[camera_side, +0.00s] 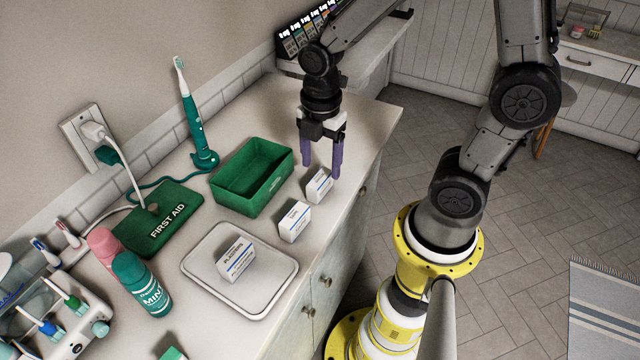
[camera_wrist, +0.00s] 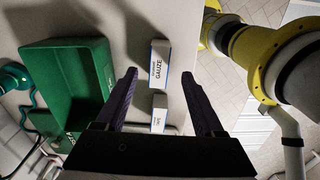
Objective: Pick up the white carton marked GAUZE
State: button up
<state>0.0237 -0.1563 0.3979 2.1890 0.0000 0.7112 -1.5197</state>
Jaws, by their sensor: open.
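The white carton marked GAUZE (camera_wrist: 160,65) stands on the counter, its blue-edged label readable in the wrist view. In the side view it appears to be the carton (camera_side: 319,185) nearest my gripper, its label too small to read there. My gripper (camera_side: 322,171) points down with its two purple fingers apart and empty. In the wrist view the open fingertips (camera_wrist: 158,74) lie on either side of the carton's lower end, with gaps on both sides. The side view shows the fingertips close by the carton; exact height above the counter is hard to tell.
A second white carton (camera_side: 294,221) stands close by; it also shows between the fingers in the wrist view (camera_wrist: 158,113). An open green box (camera_side: 250,190) is to the left. A tray (camera_side: 279,293) holds a PLASTERS carton (camera_side: 236,259). The counter's edge lies to the right.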

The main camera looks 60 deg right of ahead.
aim_at(319, 179)
jog(key=shift+w+a+f, duration=0.1)
jog(key=shift+a+f, duration=0.05)
jog(key=shift+f, duration=1.2)
jog(key=shift+a+f, duration=0.15)
jog(key=shift+f, duration=1.15)
grip_shut()
